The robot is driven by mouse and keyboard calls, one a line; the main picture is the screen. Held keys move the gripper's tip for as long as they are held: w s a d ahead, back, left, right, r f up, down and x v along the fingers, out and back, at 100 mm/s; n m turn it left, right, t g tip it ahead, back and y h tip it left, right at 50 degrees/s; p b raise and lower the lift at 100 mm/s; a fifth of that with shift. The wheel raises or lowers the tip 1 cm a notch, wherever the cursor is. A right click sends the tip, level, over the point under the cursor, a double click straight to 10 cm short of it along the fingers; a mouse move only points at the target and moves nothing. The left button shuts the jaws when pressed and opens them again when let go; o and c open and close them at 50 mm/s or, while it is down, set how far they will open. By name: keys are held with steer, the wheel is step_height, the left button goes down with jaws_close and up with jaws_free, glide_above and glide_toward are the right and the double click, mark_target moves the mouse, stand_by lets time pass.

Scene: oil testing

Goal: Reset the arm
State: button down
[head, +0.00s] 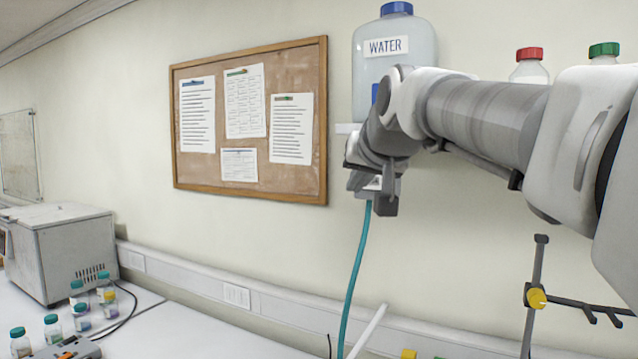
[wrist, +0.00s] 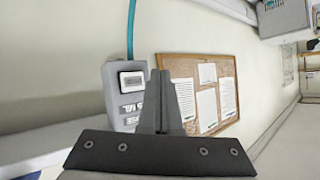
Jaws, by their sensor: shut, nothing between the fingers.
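My arm reaches in from the right in the head view, raised in front of the wall. My gripper (head: 385,207) is at its far end, below the water container (head: 394,52) and right of the corkboard. The wrist view shows its two grey fingers (wrist: 160,76) closed together with nothing between them. The hose also hangs down beside my gripper in the head view (head: 355,275). My arm hides part of the water container.
A corkboard (head: 250,182) with papers hangs on the wall. A red-capped bottle (head: 529,68) and a green-capped bottle (head: 604,55) stand behind my arm. A stand with a yellow knob (head: 537,298) is at lower right. Several teal-capped bottles (head: 53,327) and a grey cabinet (head: 70,252) are on the left.

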stand_by(0.4)
steer(key=s+d+f+g, duration=0.3)
steer(key=s+f, duration=1)
steer(key=f, duration=0.1)
steer(key=s+d+f+n+g+h, duration=0.1)
steer(key=s+d+f+g, duration=0.2)
steer(key=s+f, duration=1.1)
steer(key=shift+f+h, duration=0.3)
steer(key=shift+f, duration=0.4)
steer(key=shift+d, duration=0.1)
stand_by(2.6)
